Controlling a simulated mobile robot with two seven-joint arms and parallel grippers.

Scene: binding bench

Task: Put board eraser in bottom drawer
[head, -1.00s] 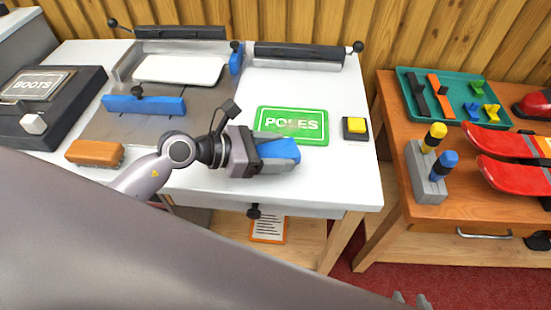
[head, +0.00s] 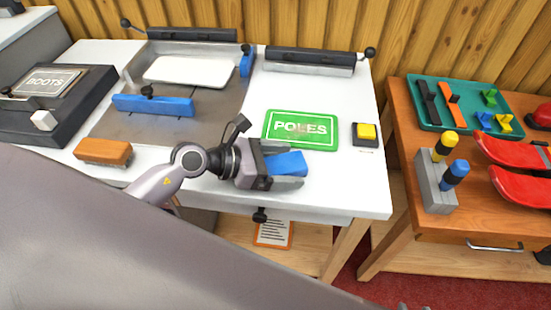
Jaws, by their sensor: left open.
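A blue block (head: 289,163), which looks like the board eraser, is on the white bench top just in front of the green POLES sign. My left gripper (head: 294,167) is open around it, one finger on its far side and one on its near side. The fingers and palm hide part of the block. A black knob (head: 260,214) shows under the bench's front edge, apparently on a drawer front seen from above. I cannot tell which drawer is the bottom one. My right gripper is not clearly visible.
A brown brush-like block (head: 103,151) lies left of my left arm. The green POLES sign (head: 300,130) and a yellow button (head: 366,132) are beyond the gripper. An orange bench (head: 450,223) on the right holds a teal tray (head: 462,92), a grey stand and red skis.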

